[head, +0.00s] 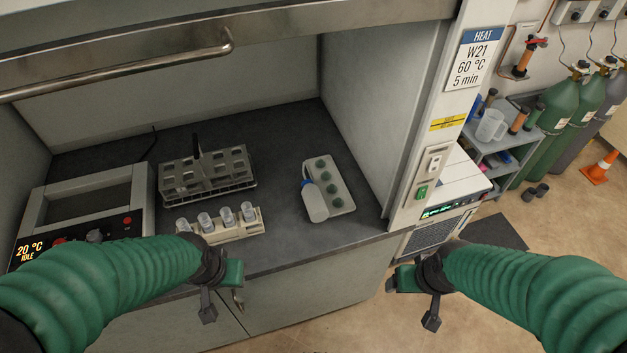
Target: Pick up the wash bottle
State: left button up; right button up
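The wash bottle (314,202) is white with a blue cap and lies or leans on the dark hood bench, beside a pale tray with green round items (342,200). I cannot tell whether it touches the tray. My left gripper (221,297) hangs in front of the bench edge, below and left of the bottle, with nothing seen in it. My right gripper (412,303) is in front of the bench's right end, below and right of the bottle, also with nothing seen in it. Both grippers appear apart from the bottle, their fingers spread.
A grey rack (206,178) and a small rack of capped vials (222,229) stand left of the bottle. A heater reading 20 °C (85,215) is at far left. The raised sash (130,65) spans above. The hood's right post (432,140) bounds the opening.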

aim_at(319, 212)
jog(key=u, duration=1.2)
jog(key=k+l+u, duration=0.25)
jog(key=l, duration=0.15)
jog(key=k+l+u, duration=0.25)
jog(key=k+l, duration=0.05)
jog(key=l, duration=0.1)
